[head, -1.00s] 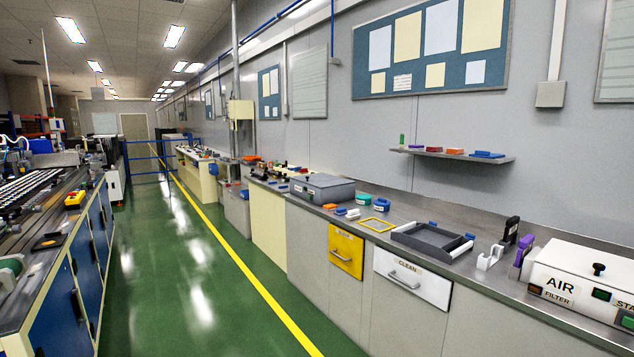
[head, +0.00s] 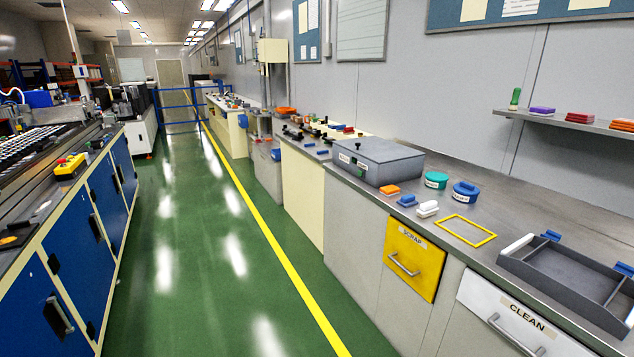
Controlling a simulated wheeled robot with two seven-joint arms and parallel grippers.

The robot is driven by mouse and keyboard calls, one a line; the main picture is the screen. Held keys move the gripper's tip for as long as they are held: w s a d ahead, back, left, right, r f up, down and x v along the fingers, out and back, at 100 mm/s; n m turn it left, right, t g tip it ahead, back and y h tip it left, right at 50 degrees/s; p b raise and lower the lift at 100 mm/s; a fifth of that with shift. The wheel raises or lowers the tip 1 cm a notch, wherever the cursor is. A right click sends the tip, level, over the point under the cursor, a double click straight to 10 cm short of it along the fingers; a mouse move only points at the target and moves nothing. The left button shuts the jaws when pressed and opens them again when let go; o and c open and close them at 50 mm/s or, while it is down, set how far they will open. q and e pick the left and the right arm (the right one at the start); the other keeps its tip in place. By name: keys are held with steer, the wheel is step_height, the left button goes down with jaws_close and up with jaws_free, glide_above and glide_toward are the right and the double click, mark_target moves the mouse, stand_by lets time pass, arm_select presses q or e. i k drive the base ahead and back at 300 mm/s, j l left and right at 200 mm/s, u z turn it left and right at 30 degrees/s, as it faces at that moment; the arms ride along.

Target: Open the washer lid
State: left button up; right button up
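A grey box with a flat lid and a small dark knob on top, which looks like the washer (head: 376,163), stands on the right-hand counter. Its lid looks shut. Small labels and a green spot show on its front, too small to read. Neither of my grippers is in view.
The counter (head: 455,192) holds teal and blue round containers (head: 436,180), small orange, blue and white parts, a yellow frame (head: 466,231) and a grey divided tray (head: 570,275). A yellow SCRAP drawer (head: 412,260) and a white CLEAN drawer (head: 515,318) are shut. The green floor aisle (head: 200,270) is clear.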

mark_target(379, 149)
steer(key=i+z, duration=0.2)
steer(key=i, duration=0.25)
steer(key=i+j+z, duration=0.25)
steer(key=i, duration=0.2)
steer(key=i+j+z, duration=0.2)
steer(key=i, duration=0.25)
steer(key=i+j+z, duration=0.25)
steer(key=i, duration=0.15)
